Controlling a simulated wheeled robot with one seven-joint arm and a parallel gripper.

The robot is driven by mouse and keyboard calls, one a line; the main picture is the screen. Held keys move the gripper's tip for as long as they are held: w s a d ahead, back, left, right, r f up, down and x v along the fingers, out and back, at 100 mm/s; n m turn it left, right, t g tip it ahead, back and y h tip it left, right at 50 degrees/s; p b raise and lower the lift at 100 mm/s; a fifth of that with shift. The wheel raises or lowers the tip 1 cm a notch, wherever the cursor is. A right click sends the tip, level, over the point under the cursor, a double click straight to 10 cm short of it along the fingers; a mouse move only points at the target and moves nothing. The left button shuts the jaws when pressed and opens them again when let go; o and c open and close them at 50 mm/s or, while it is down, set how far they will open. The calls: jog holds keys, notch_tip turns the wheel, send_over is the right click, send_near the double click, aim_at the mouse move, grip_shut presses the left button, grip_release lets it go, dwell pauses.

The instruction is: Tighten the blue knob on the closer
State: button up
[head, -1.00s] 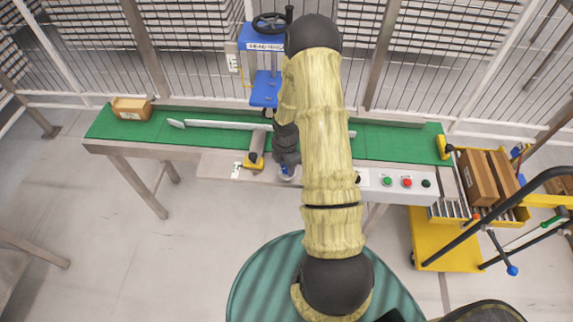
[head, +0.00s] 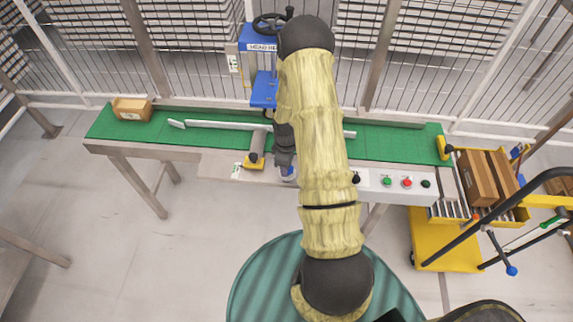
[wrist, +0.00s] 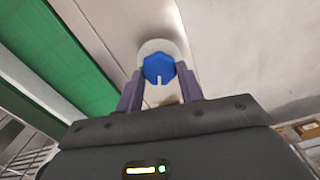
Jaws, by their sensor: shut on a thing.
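The blue knob (wrist: 158,67) is faceted, with a pale notch at its lower edge, and sits on a round pale disc (wrist: 150,47) in the wrist view. The fingers of my gripper (wrist: 160,82) lie on both sides of the knob and are shut on it. In the head view my gripper (head: 287,166) is at the front edge of the conveyor, and it mostly hides the knob. The closer's blue column and head (head: 263,90) stand behind my arm, with a black handwheel on top, partly hidden by the arm.
The green conveyor belt (head: 390,140) carries a pale rail and, at the left end, a brown carton (head: 131,109). A grey and yellow device (head: 254,160) sits just left of my gripper. Buttons (head: 407,183) are on the front panel to the right. A yellow cart (head: 445,250) with cartons stands at right.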

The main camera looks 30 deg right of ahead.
jog(key=m, duration=0.6)
jog(key=shift+w+d, duration=0.1)
jog(key=m, duration=0.7)
jog(key=shift+d+r+b, duration=0.1)
jog(key=shift+b, duration=0.2)
jog(key=o, duration=1)
notch_tip(320, 180, up, 17)
jog(key=shift+r, duration=0.15)
dwell(0.4)
